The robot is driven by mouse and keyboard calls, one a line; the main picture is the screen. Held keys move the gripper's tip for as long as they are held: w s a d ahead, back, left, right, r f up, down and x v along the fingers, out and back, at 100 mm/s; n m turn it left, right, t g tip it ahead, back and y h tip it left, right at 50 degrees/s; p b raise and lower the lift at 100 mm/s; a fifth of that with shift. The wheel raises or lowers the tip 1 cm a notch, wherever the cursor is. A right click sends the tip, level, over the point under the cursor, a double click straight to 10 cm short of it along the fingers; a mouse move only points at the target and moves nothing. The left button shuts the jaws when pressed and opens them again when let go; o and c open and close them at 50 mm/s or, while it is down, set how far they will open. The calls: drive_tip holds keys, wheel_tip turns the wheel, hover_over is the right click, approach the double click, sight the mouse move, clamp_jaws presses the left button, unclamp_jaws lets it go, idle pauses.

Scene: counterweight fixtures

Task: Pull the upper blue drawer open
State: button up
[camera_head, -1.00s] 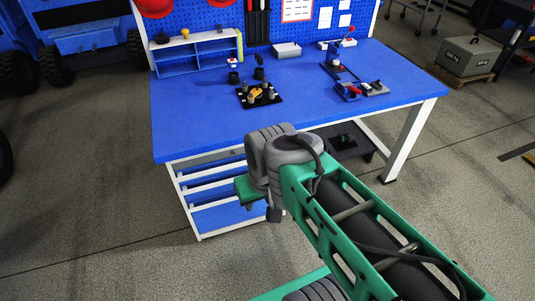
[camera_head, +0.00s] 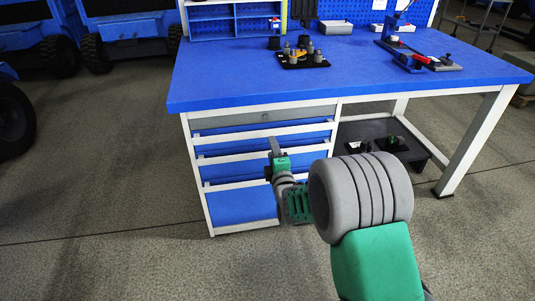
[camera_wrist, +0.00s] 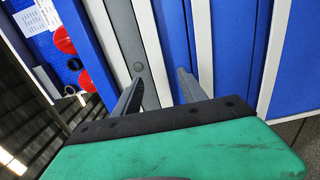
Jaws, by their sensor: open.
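The upper blue drawer (camera_head: 225,149) is shut in the cabinet under the left part of the workbench. Its long white handle strip (camera_head: 232,138) lies just below a grey drawer front. My gripper (camera_head: 274,143) is in front of the drawers, with its jaws open and empty. In the wrist view, my gripper's two fingers (camera_wrist: 160,76) point at the cabinet, and the white handle strip (camera_wrist: 149,37) runs between their tips as seen from there. I cannot tell whether the fingers touch the cabinet. The blue drawer front (camera_wrist: 172,35) shows beside that strip.
The grey drawer with a lock (camera_head: 235,119) is above. More blue drawers with white strips, including a tall bottom one (camera_head: 235,207), are below. The blue worktop (camera_head: 350,75) overhangs them and holds small fixtures (camera_head: 303,55). A black shelf (camera_head: 385,140) is to the right.

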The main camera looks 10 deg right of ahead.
sight(267, 133)
drive_tip(key=w, duration=0.4)
drive_tip(key=w+b, duration=0.1)
drive_tip(key=w, duration=0.2)
drive_tip(key=shift+w+r+b, duration=0.2)
drive_tip(key=shift+w+b, duration=0.1)
drive_tip(key=shift+w, duration=0.05)
clamp_jaws()
